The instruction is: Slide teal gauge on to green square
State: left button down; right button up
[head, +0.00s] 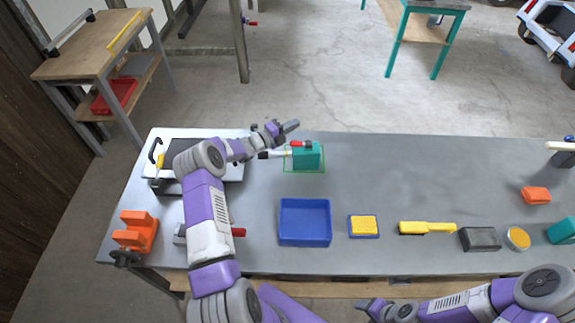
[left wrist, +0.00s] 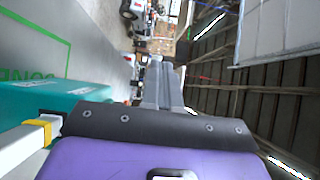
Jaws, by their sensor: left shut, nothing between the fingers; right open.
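The teal gauge (head: 309,158) is a block on the table inside or over the thin green square outline (head: 325,171). A red piece lies at its top edge, and a white and yellow bar with a black end sticks out to its left. My left gripper (head: 291,127) is shut and empty just behind the gauge, its fingers pointing right. In the left wrist view the shut fingers (left wrist: 166,80) are in the middle, the teal gauge (left wrist: 45,98) is at left, and part of the green outline (left wrist: 40,36) shows. My right gripper (head: 368,306) is open at the table's front edge.
A blue bin (head: 305,241), a yellow sponge (head: 363,225), a yellow brush (head: 427,228) and a dark box (head: 480,239) line the front. An orange vise-like object (head: 135,231) is at left. Another teal block (head: 563,231) is at the right edge.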

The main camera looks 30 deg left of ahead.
pick_arm(q)
jog(key=s+d+p, duration=0.1)
jog(key=s+d, duration=0.4)
jog(key=s, duration=0.6)
jog(key=b, duration=0.2)
send_near(298, 161)
jog(key=x, duration=0.4)
jog(key=shift+w+d, duration=0.1)
jog(key=shift+d, duration=0.35)
jog(key=shift+w+a+r, duration=0.15)
jog(key=shift+w+a, duration=0.1)
jog(key=shift+w, duration=0.25)
pick_arm(e)
jog(key=shift+f, duration=0.3)
